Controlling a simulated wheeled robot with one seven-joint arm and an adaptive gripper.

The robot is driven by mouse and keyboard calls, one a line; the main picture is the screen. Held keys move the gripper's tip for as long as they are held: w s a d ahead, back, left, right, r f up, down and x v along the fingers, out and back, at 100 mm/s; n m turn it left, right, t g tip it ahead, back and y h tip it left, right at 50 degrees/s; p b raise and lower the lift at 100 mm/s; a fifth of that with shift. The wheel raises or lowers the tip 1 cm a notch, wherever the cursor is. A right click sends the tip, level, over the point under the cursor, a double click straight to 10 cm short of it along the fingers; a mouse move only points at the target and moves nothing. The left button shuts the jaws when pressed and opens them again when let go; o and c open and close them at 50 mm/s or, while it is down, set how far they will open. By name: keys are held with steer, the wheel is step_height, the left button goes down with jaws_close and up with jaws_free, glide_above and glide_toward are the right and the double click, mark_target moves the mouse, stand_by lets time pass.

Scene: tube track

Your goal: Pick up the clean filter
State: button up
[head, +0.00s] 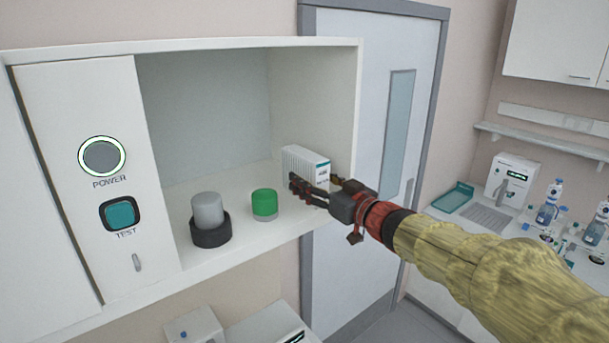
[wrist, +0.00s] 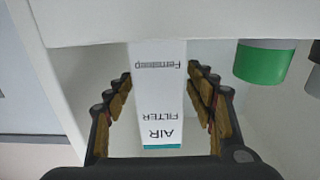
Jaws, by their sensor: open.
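The clean filter (head: 306,167) is a white ribbed block with a teal edge, standing on the floor of the open cabinet at its right end. In the wrist view the filter (wrist: 158,95) shows "AIR FILTER" lettering, upside down. My gripper (head: 312,187) reaches in from the right at the filter. In the wrist view the fingers of my gripper (wrist: 160,85) stand on both sides of the filter, with small gaps visible. The gripper is open. The far end of the filter is out of the wrist view.
A green-topped cylinder (head: 265,203) stands left of the filter, and a grey cylinder in a black base (head: 209,217) further left. The cabinet (head: 345,110) has a right side wall close to the filter. A panel with POWER and TEST buttons (head: 101,157) is at left.

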steer(key=shift+c, duration=0.7)
steer(key=c, duration=1.1)
steer(key=shift+r, duration=0.1)
steer(key=shift+c, duration=0.6)
